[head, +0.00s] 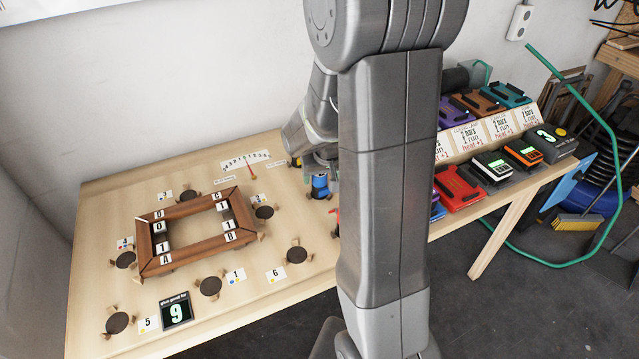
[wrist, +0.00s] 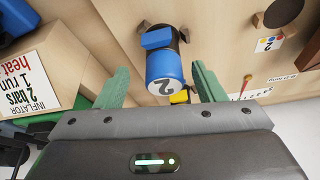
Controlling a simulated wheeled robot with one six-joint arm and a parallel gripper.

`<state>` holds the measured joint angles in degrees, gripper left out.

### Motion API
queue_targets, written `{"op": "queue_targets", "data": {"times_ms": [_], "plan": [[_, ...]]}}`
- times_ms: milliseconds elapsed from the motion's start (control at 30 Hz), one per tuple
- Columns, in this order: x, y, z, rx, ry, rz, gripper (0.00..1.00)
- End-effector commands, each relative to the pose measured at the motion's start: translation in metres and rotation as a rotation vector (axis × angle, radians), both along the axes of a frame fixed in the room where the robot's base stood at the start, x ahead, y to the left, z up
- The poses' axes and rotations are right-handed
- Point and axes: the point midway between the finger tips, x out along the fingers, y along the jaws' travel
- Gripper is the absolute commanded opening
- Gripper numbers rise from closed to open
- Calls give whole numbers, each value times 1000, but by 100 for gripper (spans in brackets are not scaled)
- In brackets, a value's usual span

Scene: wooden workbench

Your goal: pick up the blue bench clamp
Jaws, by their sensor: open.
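The blue bench clamp (head: 320,184) stands on the workbench right of the wooden frame, partly beside my arm in the head view. My gripper (wrist: 160,88) is open, with one green finger on each side of the clamp's labelled end. I cannot tell whether the fingers touch it. In the head view my arm hides much of the gripper.
A wooden frame (head: 157,263) with letter and number tiles lies on the workbench (head: 250,325), with several dark discs around it. A display reading 9 (head: 177,312) stands at the front. Colored devices (head: 457,187) and cards line the right side. A yellow part (wrist: 180,97) is near the clamp.

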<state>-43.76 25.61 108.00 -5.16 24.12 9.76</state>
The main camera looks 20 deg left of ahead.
Motion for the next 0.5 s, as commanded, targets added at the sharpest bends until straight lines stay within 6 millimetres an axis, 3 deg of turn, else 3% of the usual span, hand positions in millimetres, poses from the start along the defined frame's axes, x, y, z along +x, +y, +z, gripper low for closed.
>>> {"op": "queue_targets", "data": {"times_ms": [500], "plan": [[13,16,-43,-1,1,0,63]]}}
